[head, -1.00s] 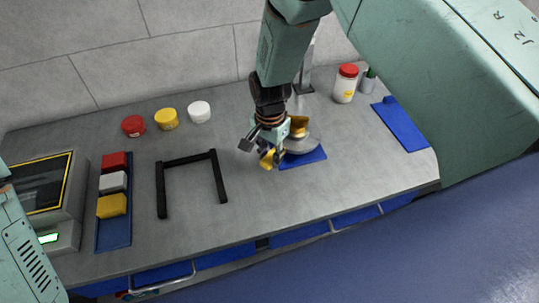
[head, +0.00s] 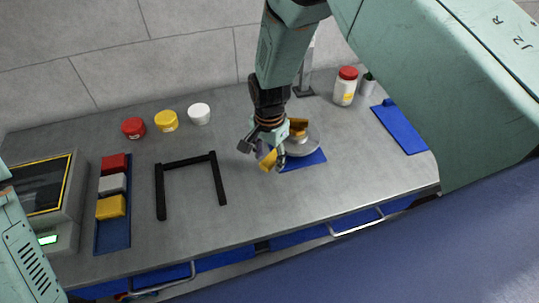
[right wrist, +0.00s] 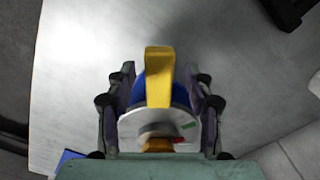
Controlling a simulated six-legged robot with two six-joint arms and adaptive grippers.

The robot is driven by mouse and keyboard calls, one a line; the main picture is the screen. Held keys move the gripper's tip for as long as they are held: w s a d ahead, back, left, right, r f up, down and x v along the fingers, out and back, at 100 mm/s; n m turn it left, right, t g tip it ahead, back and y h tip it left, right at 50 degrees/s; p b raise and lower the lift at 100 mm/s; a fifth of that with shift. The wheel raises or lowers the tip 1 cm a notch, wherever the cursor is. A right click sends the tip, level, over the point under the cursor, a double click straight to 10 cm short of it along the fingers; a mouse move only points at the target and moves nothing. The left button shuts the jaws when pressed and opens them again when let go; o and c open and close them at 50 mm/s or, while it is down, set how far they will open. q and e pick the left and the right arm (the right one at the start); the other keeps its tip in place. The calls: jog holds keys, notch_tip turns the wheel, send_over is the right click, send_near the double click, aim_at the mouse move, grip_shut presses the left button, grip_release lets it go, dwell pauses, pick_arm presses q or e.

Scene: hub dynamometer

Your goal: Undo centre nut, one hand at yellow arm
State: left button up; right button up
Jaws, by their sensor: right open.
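The hub dynamometer is a round grey disc (head: 312,146) on a blue base (head: 305,161). A brass-coloured centre piece (head: 298,124) stands on it, partly hidden by my right arm. The yellow arm (head: 267,164) sticks out at the disc's left side. My right gripper (head: 263,155) is open around the yellow arm's area. In the right wrist view, the yellow arm (right wrist: 159,72) lies between the two spread fingers of my right gripper (right wrist: 159,103), with gaps on both sides. The disc (right wrist: 133,124) is below it. The centre nut cannot be told clearly. My left gripper is not in view.
A black U-shaped frame (head: 188,161) lies left of the hub. Red (head: 133,127), yellow (head: 167,121) and white (head: 199,113) pots stand behind it. A red-lidded jar (head: 345,88) and blue mat (head: 400,128) are at right. Bare bench lies in front.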

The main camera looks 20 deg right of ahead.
notch_tip(320, 180, up, 12)
dwell(0.5)
dwell(0.3)
